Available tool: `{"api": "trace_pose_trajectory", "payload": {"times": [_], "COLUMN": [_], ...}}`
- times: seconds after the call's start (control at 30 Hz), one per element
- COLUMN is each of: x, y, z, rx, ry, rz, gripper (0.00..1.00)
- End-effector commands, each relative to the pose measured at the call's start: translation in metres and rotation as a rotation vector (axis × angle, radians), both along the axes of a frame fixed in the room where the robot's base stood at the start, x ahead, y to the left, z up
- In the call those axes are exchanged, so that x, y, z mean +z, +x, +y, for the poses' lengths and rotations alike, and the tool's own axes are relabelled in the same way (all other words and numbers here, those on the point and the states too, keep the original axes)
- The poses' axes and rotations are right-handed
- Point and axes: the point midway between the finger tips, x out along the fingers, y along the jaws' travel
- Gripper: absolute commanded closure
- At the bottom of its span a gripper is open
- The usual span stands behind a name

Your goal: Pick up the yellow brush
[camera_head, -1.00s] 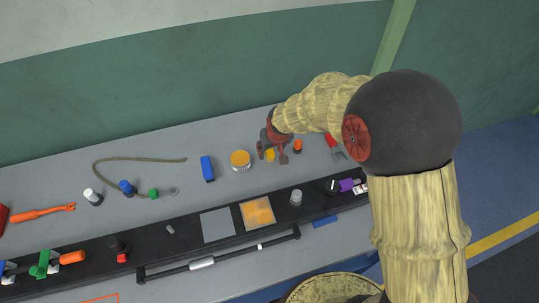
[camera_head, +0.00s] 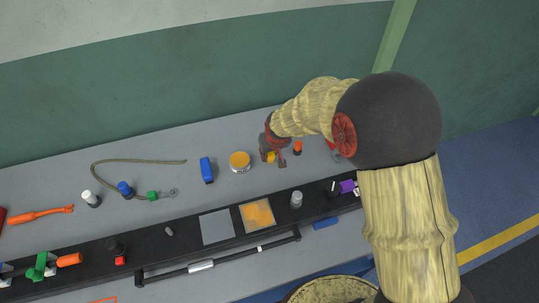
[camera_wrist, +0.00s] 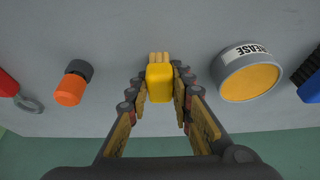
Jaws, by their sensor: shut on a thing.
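The yellow brush (camera_wrist: 159,82) is between my gripper's fingers in the wrist view, with pale bristles at its far end. My gripper (camera_wrist: 158,78) is shut on it, one finger along each side. In the head view the brush is a small yellow patch (camera_head: 271,157) between the fingers of my gripper (camera_head: 273,160), low over the back part of the grey bench. Whether the brush touches the bench cannot be told.
A grease tin (camera_wrist: 249,76) stands just right of the brush in the wrist view, and an orange and black item (camera_wrist: 72,83) to the left. A blue brush-like block (camera_head: 207,170) lies farther left in the head view. A black rail (camera_head: 180,236) runs along the bench.

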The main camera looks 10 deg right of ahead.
Motion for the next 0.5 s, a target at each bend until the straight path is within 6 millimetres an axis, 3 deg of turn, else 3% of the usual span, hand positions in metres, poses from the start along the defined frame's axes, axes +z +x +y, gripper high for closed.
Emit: {"api": "trace_pose_trajectory", "payload": {"times": [0.2,0.5], "x": [0.0,0.0014], "y": [0.0,0.0002], "z": [0.0,0.0], "rx": [0.0,0.0], "ry": [0.0,0.0], "rz": [0.0,-0.001], "gripper": [1.0,1.0]}}
